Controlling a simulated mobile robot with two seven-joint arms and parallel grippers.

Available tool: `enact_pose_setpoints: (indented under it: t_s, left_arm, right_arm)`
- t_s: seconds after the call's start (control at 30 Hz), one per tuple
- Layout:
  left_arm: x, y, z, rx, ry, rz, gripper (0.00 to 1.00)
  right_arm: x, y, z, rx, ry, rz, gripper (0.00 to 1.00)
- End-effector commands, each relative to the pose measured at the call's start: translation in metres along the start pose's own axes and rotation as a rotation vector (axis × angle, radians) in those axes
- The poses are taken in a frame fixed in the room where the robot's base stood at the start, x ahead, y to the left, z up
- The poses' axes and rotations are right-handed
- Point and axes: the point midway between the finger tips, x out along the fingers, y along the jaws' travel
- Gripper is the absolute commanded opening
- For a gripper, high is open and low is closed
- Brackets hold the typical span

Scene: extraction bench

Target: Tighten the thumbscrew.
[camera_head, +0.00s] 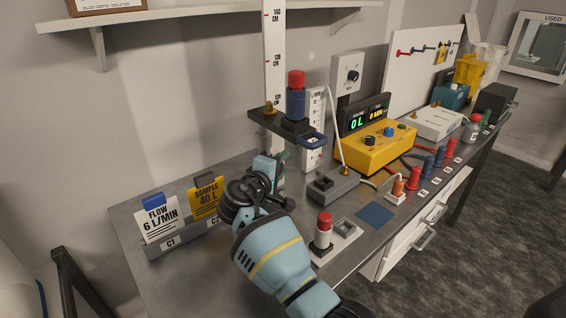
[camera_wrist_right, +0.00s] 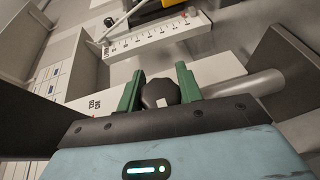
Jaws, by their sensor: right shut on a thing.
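My right gripper (camera_head: 281,158) is at the upright ruled post (camera_head: 274,60), below the dark shelf that sticks out from it. In the right wrist view its two green fingers (camera_wrist_right: 159,92) are shut on a dark, faceted knob (camera_wrist_right: 160,94), which looks like the thumbscrew. In the head view my wrist and fingers hide this knob. The shelf (camera_head: 264,121) carries a blue cylinder with a red cap (camera_head: 296,96). My left gripper is not in view.
Flow (camera_head: 160,226) and sample (camera_head: 207,201) cards stand in a grey holder at the left. A red-capped vial (camera_head: 323,229) stands in a block beside my right forearm. A yellow meter (camera_head: 375,150) and several colored vials fill the right. The bench's left front is clear.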

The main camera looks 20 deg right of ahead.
Motion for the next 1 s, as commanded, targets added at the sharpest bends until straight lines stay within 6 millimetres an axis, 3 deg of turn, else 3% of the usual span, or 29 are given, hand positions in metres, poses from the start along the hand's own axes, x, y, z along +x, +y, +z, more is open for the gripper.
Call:
enact_pose_setpoints:
  t_s: [0.03,0.1,0.47,0.5,0.63,1.0]
  left_arm:
    - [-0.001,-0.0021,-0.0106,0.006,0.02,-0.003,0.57]
    - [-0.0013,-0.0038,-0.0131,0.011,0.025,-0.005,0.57]
    - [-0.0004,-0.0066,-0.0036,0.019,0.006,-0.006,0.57]
    - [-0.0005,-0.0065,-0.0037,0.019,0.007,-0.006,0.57]
    - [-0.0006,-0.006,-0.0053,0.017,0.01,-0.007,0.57]
    - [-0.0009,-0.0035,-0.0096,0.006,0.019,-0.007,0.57]
  right_arm:
    - [-0.0017,0.0075,-0.0004,0.021,0.0,-0.03,0.13]
    - [-0.0012,0.0047,-0.0002,0.033,0.0,-0.065,0.13]
    - [-0.0002,-0.0016,0.0001,0.036,-0.001,-0.089,0.13]
    - [-0.0002,-0.0017,0.0001,0.036,-0.001,-0.089,0.41]
    - [-0.0002,-0.0016,0.0001,0.036,-0.001,-0.088,0.57]
    - [0.0,-0.0013,0.0003,0.036,0.0,-0.088,0.57]
